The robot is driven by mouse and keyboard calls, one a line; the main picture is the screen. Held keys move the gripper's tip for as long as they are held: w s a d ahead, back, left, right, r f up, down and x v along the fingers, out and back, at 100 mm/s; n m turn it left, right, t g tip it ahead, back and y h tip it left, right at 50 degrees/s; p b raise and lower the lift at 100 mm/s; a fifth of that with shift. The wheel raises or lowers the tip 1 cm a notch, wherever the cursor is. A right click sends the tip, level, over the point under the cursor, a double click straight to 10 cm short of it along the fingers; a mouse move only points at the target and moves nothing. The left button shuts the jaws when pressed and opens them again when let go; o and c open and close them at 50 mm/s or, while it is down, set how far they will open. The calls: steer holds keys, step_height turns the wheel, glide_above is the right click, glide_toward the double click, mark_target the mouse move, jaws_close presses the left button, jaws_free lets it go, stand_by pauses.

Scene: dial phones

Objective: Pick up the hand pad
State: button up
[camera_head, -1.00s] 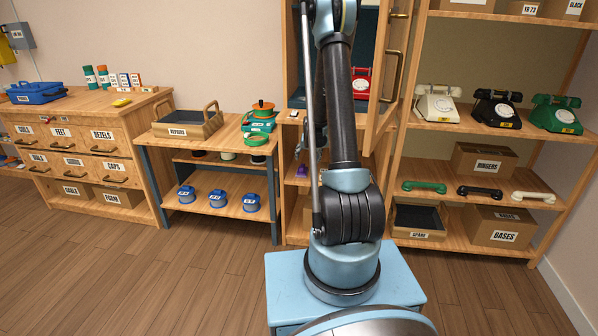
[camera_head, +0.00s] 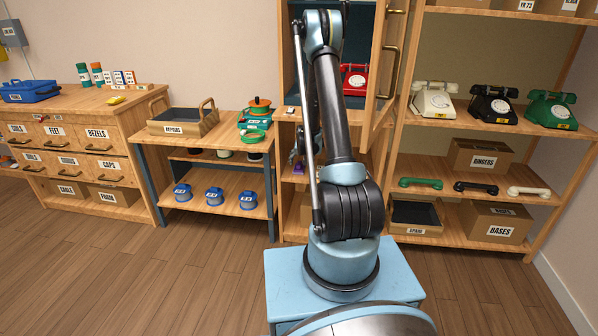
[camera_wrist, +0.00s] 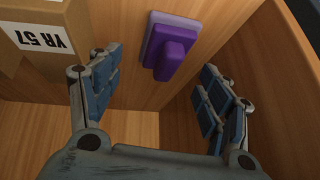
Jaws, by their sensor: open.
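The hand pad is a purple block with a raised darker grip on a paler base (camera_wrist: 170,47). It lies against a wooden surface inside the cabinet in the wrist view. In the head view a bit of purple hand pad (camera_head: 299,168) shows on the cabinet shelf, left of my arm. My gripper (camera_wrist: 160,66) is open and empty. Its two blue-padded fingers are spread to the left and right of the pad, apart from it and nearer the camera. In the head view the gripper is mostly hidden behind my arm.
A cardboard box labelled YR 57 (camera_wrist: 35,35) stands close to the left finger. A wooden cabinet wall (camera_wrist: 265,80) rises close to the right finger. A red telephone (camera_head: 355,79) sits on the shelf above. The cabinet door (camera_head: 385,60) stands open at the right.

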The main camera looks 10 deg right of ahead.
mark_target(301, 163)
steer(key=shift+x, duration=1.8)
steer(key=shift+a+r, duration=0.1)
steer(key=shift+a, duration=0.05)
steer(key=c, duration=1.2)
steer(key=shift+c, duration=0.2)
steer(key=shift+r, duration=0.1)
